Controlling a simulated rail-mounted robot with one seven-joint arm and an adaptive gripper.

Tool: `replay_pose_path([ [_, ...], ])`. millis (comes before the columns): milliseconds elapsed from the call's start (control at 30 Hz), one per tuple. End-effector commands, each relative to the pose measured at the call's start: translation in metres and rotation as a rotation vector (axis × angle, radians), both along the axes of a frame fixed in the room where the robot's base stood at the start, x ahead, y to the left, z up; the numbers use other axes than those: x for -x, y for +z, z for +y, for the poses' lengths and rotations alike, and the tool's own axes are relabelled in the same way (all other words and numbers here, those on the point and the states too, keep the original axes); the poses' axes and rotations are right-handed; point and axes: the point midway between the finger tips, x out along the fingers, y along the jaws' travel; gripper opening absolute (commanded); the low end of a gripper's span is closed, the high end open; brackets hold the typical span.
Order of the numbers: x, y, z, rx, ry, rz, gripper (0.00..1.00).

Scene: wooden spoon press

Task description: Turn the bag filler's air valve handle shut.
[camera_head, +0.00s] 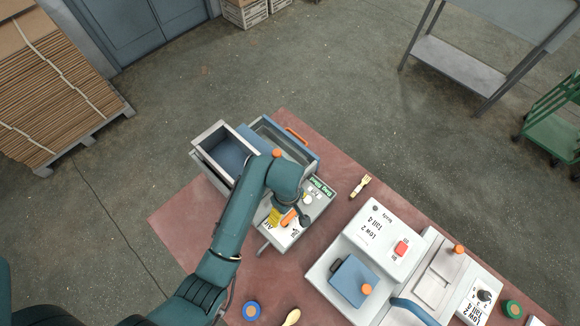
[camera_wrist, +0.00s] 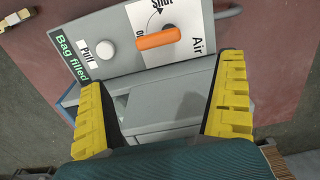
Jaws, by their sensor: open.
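The bag filler (camera_head: 320,201) is a grey and blue machine on the reddish table. Its sloped panel carries the orange air valve handle (camera_wrist: 158,38), lying nearly across the wrist picture beside the "Air" label, with an arrow towards "Shut" above it. The handle also shows in the head view (camera_head: 289,217), partly beside my arm. A white round knob marked "Pull" (camera_wrist: 103,48) sits left of the handle. My gripper (camera_wrist: 165,95) is open and empty, its yellow-padded fingers wide apart. The handle lies beyond the fingertips, between them in the picture, and neither finger appears to touch it.
A larger white press (camera_head: 375,240) with a red button and blue block stands right of the filler. A small wooden brush-like item (camera_head: 361,186) lies between them. A grey bar (camera_wrist: 230,12) sticks out at the panel's edge. An open bin (camera_head: 224,146) stands behind.

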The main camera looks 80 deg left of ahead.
Motion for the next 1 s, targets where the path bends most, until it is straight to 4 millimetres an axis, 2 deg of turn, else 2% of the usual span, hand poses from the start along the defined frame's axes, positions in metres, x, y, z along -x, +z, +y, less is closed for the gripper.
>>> replay_pose_path([
  [33,0.0,-0.013,-0.001,0.003,-0.001,0.003,1.0],
  [300,0.0,-0.079,0.0,0.001,-0.002,0.001,1.0],
  [500,-0.001,-0.112,0.0,-0.001,-0.002,-0.002,1.0],
  [633,-0.001,-0.12,0.0,-0.003,-0.002,-0.002,1.0],
  [867,-0.001,-0.12,0.0,-0.003,-0.002,-0.002,1.0],
  [1000,-0.001,-0.12,0.0,-0.003,-0.002,-0.002,0.73],
])
